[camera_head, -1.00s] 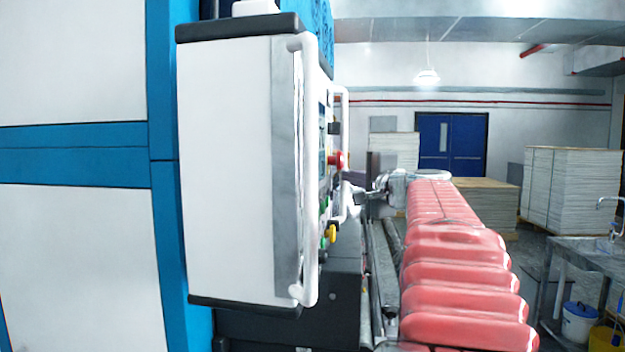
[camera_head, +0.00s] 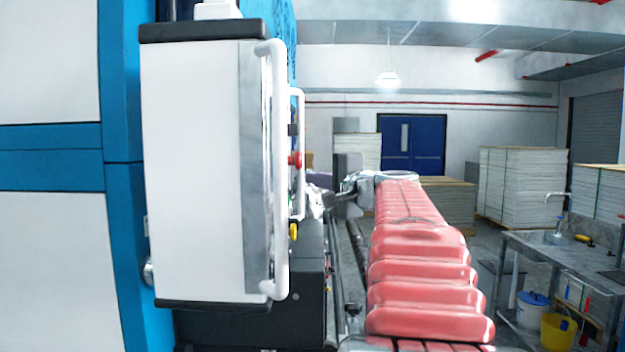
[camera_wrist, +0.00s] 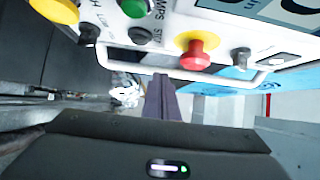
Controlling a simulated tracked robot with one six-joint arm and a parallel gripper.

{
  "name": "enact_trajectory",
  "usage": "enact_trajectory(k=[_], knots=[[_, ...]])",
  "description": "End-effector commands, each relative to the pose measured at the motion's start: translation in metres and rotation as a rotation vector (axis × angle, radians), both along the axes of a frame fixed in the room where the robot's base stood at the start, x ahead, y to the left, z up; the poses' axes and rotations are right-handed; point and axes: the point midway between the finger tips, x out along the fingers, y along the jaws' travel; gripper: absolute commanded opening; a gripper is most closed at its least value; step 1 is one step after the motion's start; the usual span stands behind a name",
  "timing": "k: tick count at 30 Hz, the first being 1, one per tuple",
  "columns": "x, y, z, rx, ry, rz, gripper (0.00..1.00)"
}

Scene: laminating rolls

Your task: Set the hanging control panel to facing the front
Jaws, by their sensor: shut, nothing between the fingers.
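The control panel (camera_head: 195,170) hangs on the left in the head view as a white box with dark top and bottom edges. Its broad plain side faces me, and its control face points right, seen nearly edge-on. A white tubular handle (camera_head: 279,170) runs down its near edge, with a second one (camera_head: 301,150) beyond. The wrist view shows the control face with a red button (camera_wrist: 197,55), a green button (camera_wrist: 134,7) and a white handle bar (camera_wrist: 215,83). My gripper (camera_wrist: 160,82) is shut and empty, its tips close to that bar; contact cannot be told.
A blue and white machine (camera_head: 50,160) stands behind the panel on the left. A metal sink table (camera_head: 570,262) with a yellow bucket (camera_head: 558,330) is at the right. Stacked sheets (camera_head: 520,185) and a blue door (camera_head: 411,145) are at the back.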

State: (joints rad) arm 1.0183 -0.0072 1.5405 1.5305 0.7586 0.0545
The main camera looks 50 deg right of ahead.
Motion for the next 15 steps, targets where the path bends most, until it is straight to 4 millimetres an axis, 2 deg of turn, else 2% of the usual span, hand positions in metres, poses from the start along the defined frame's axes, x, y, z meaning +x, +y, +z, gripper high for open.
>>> enact_trajectory(k=[15], knots=[[-0.082, 0.023, 0.000, 0.000, -0.001, 0.002, 0.00]])
